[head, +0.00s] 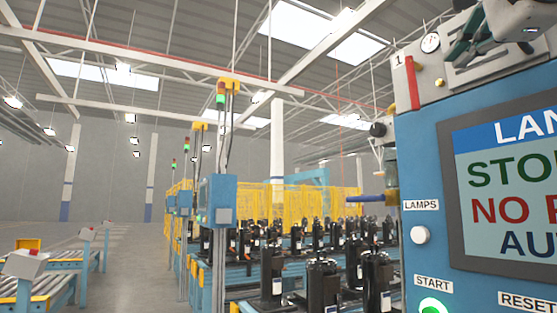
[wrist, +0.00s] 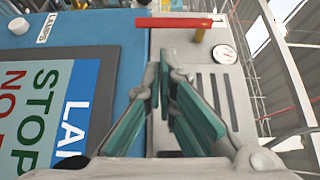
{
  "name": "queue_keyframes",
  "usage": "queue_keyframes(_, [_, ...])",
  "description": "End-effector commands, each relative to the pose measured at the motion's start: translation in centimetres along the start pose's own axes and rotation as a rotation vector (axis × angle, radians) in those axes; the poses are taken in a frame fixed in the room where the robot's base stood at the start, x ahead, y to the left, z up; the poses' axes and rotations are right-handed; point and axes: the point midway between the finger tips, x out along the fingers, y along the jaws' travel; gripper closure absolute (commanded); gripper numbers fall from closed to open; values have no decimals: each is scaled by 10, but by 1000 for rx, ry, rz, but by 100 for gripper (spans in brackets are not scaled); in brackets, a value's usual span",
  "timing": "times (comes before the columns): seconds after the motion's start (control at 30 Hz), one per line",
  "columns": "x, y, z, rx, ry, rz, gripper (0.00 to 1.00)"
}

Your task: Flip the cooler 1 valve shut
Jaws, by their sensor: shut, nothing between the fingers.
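A red lever (head: 413,83) stands upright at the left edge of the grey plate marked "1", above the blue panel. The same red lever (wrist: 180,22) lies across the top of the wrist view, with a short yellow stem (wrist: 201,34) beside it. My gripper (head: 456,54) is at the upper right of the head view, in front of the grey plate. In the wrist view my gripper (wrist: 160,68) has its green-padded fingers shut and empty. The tips point toward the red lever and appear apart from it. Part of the gripper is cut off by the head frame.
A round gauge (head: 430,43) sits on the plate near my gripper. The blue panel (head: 410,170) carries a screen (head: 510,250), a white LAMPS knob (head: 420,235) and a green START button (head: 433,306). A blue handle (head: 365,198) sticks out left. Black compressors (head: 325,280) stand behind.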

Motion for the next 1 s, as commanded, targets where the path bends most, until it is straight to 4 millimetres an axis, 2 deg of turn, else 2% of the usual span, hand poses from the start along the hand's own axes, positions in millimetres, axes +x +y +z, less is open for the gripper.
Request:
queue_keyframes(0.17, [19,0,0,0,-1,4,100])
queue_keyframes(0.4, [61,0,0,1,-1,4,100])
queue_keyframes(0.6, [87,0,0,0,-1,3,100])
queue_keyframes(0.8, [98,0,0,-1,-1,1,100])
queue_keyframes(1.0, [99,0,0,-1,-1,1,100])
